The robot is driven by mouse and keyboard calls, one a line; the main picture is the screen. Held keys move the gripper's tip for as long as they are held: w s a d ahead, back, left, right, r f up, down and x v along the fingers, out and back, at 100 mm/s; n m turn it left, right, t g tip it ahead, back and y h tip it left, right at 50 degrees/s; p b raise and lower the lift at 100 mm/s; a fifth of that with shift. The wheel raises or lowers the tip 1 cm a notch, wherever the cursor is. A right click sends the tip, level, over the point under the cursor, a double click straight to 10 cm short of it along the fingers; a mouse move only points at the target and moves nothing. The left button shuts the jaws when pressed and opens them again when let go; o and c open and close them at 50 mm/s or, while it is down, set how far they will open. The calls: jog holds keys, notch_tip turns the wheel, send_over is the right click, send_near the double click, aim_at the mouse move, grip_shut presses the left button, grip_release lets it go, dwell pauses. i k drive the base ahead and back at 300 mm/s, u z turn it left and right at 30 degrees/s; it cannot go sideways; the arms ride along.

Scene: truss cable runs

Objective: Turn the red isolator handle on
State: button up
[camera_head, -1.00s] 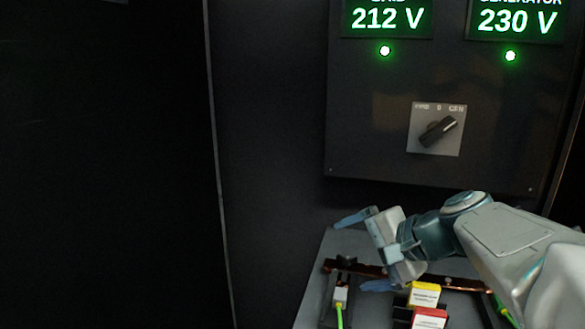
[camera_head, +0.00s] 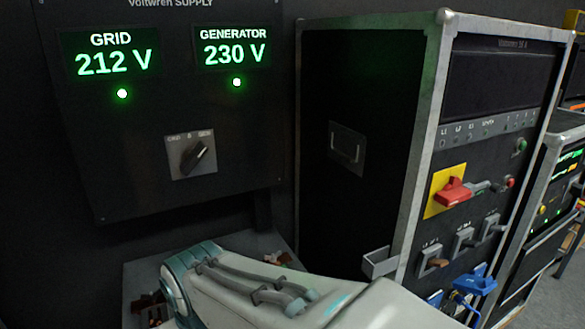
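The red isolator handle (camera_head: 454,192) sits on a yellow plate (camera_head: 434,207) on the front of the black rack cabinet at the right. The handle looks roughly horizontal, but I see the panel at a steep slant. I cannot read any on or off marks. A grey lever-like part lies just to its right. My gripper does not show in this view.
A supply panel (camera_head: 100,170) at the left reads GRID 212 V and GENERATOR 230 V, with a black selector knob (camera_head: 194,157). Smaller grey switches (camera_head: 463,241) and blue connectors (camera_head: 475,281) sit below the handle.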

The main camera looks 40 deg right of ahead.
aim_at(452, 193)
jog(key=z, duration=2.05)
jog(key=k, duration=0.15)
jog(key=z, duration=1.35)
jog(key=i, duration=0.45)
jog(key=u, duration=1.6)
